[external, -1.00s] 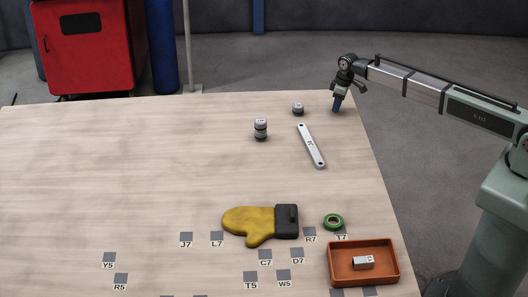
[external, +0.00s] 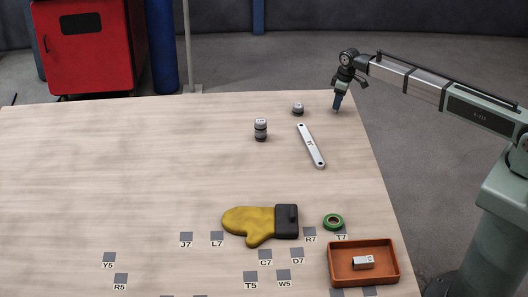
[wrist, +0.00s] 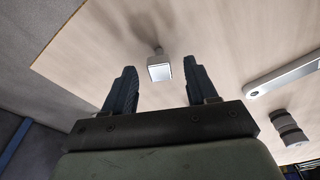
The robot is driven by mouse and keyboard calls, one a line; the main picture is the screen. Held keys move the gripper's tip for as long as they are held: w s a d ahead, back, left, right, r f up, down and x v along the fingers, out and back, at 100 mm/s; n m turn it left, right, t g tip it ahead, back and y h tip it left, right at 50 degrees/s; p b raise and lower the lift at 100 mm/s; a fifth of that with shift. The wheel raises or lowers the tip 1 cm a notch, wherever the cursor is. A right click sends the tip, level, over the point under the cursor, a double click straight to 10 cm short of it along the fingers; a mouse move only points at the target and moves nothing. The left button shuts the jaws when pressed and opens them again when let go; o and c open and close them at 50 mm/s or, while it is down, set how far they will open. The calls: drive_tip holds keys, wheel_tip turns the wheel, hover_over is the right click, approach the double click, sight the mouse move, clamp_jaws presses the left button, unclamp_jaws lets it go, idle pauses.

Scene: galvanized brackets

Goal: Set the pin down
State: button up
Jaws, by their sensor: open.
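My gripper (external: 337,105) is over the far right corner of the wooden table, pointing down. In the wrist view its two dark fingers (wrist: 155,92) are spread open with a gap between them. A small metal pin (wrist: 159,69) with a pale, square end and a thin stem shows between and beyond the fingertips, with clear space to each finger. It appears to be at the tabletop, apart from the fingers. In the external view I cannot make the pin out at the gripper.
A wrench (external: 311,146), a short grey cylinder (external: 298,109) and a taller one (external: 261,129) are left of my gripper. A yellow glove (external: 249,224), green tape roll (external: 333,222) and orange tray (external: 335,278) holding a metal block (external: 363,262) lie nearer. The table's middle is clear.

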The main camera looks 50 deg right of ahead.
wheel_tip(320, 180, up, 10)
drive_tip(key=s, duration=0.1)
drive_tip(key=shift+s+d+f, duration=0.15)
drive_tip(key=shift+s+d, duration=0.05)
drive_tip(key=shift+d, duration=0.1)
drive_tip(key=d+f+m+t+h, duration=0.3)
drive_tip(key=d+m+h, duration=0.5)
drive_tip(key=d, duration=0.8)
drive_tip(key=s+d+f+m+g, duration=0.1)
drive_tip(key=s+f+m+g, duration=0.15)
drive_tip(key=f, duration=0.55)
drive_tip(key=s+a+f+n+g+y, duration=0.2)
drive_tip(key=s+a+f, duration=0.3)
drive_tip(key=s+f, duration=0.65)
drive_tip(key=s+a+f+n+g+y, duration=0.15)
drive_tip(key=s+a+f, duration=0.25)
drive_tip(key=s+f, duration=0.75)
drive_tip(key=s+a+f+g+y, duration=0.1)
drive_tip(key=s+a+f, duration=0.2)
drive_tip(key=s, duration=0.8)
drive_tip(key=s+a+f+n+g+y, duration=0.1)
drive_tip(key=s+a+f+g, duration=0.1)
drive_tip(key=s, duration=0.8)
drive_tip(key=s+a+f+n+g+y, duration=0.1)
drive_tip(key=s+a+f, duration=0.3)
drive_tip(key=s, duration=0.7)
drive_tip(key=shift+s+a+g, duration=0.35)
drive_tip(key=shift+a+g, duration=0.05)
drive_tip(key=shift+g, duration=0.2)
drive_tip(key=shift+y, duration=0.25)
